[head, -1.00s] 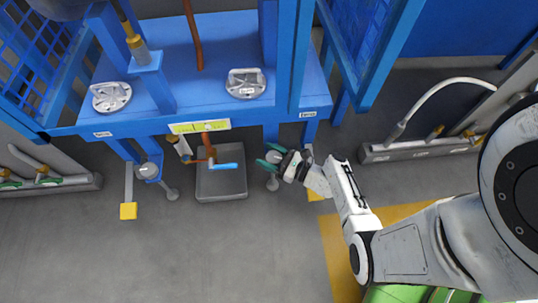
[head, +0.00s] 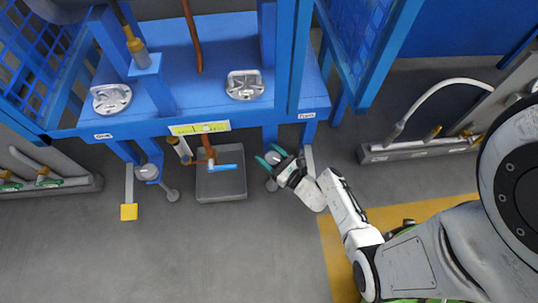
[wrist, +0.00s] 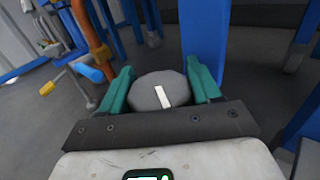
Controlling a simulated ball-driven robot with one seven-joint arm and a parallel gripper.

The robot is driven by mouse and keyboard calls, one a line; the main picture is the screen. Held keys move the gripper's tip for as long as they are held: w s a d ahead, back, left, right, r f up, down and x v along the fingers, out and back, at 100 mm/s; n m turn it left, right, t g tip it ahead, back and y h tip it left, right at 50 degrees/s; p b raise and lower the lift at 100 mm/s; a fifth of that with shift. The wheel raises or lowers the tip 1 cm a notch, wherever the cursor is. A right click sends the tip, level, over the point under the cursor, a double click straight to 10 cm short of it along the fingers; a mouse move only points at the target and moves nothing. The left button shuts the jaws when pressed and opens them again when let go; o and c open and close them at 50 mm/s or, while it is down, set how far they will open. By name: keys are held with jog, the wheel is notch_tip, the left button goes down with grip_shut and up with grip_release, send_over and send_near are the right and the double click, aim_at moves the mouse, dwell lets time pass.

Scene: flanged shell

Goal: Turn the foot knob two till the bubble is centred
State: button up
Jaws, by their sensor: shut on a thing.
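The right foot knob (head: 271,160), a grey round knob under the blue frame's right front corner, stands below a small label that seems to read "TWO" (head: 307,115). My gripper (head: 271,158) is shut on it, one teal finger on each side. The wrist view shows the knob (wrist: 158,91) between the fingers, with a white mark on its top slanting slightly. A yellow-green level strip (head: 200,128) lies on the frame's front edge; its bubble is too small to place.
Another foot knob (head: 148,172) stands at left. Between them are a grey tray (head: 221,185) and a pipe with a blue lever (head: 226,167). A yellow-ended pedal (head: 129,211) lies at left. Blue posts stand close to my gripper. The grey floor in front is open.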

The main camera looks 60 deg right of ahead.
jog(key=o, duration=1)
jog(key=shift+c, duration=0.2)
jog(key=p+v, duration=0.2)
jog(key=v, duration=0.8)
jog(key=shift+s, duration=0.4)
jog(key=shift+a, duration=0.15)
